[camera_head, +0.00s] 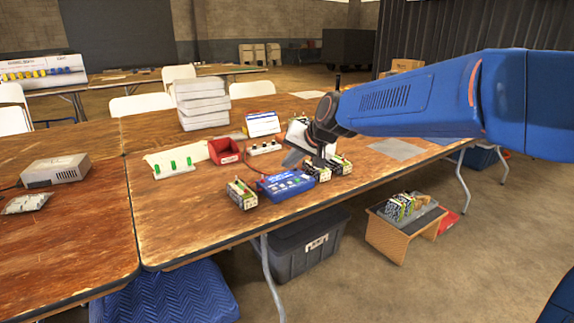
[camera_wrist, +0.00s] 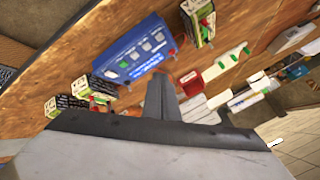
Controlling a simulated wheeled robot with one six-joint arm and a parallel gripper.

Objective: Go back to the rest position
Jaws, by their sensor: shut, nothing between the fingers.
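My gripper (camera_head: 293,157) is shut and empty, in the air over the wooden table (camera_head: 200,222), close above and behind the blue charger (camera_head: 286,184) in the head view. My blue arm reaches in from the right. In the wrist view the dark fingers (camera_wrist: 162,97) are together, with the charger (camera_wrist: 122,58) to their upper left. Nothing is between them. I cannot tell the exact height of the fingertips above the table.
Battery-like blocks (camera_head: 241,195) stand on both sides of the charger. A red bin (camera_head: 224,151), a white rack with green pieces (camera_head: 172,169) and a stack of white boxes (camera_head: 201,103) stand behind. A grey tote (camera_head: 300,248) and a wooden stool (camera_head: 390,238) are on the floor.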

